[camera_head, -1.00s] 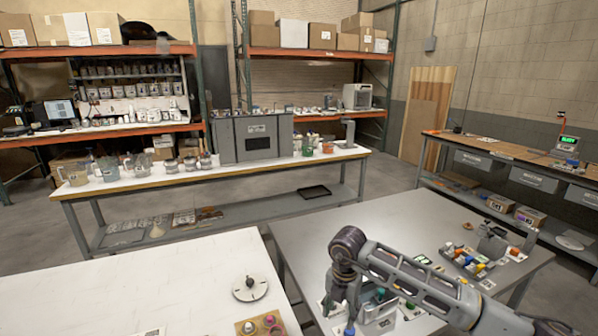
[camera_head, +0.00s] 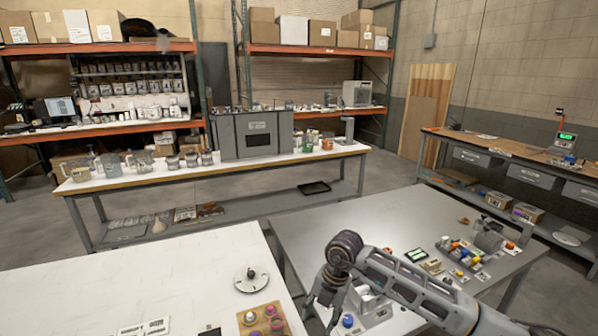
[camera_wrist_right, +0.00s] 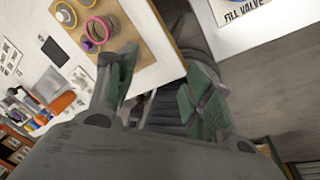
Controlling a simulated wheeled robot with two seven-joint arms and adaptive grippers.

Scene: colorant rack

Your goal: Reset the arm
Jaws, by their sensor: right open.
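My right arm (camera_head: 410,288) comes in from the lower right of the head view and bends down at its joint near the bottom middle. My right gripper (camera_wrist_right: 160,88) shows in the wrist view with its two green-padded fingers apart and nothing between them. It hangs near the gap between the white table (camera_head: 170,275) and the grey table (camera_head: 375,215). In the head view its fingertips are hard to make out at the lower edge. My left gripper is not in view.
A wooden board with coloured rings (camera_head: 264,318) and a round dial-like piece (camera_head: 251,280) lie on the white table. Colour bottles (camera_head: 465,255) and a blue-capped item (camera_head: 347,320) are on the grey table. A long bench (camera_head: 220,178) stands behind.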

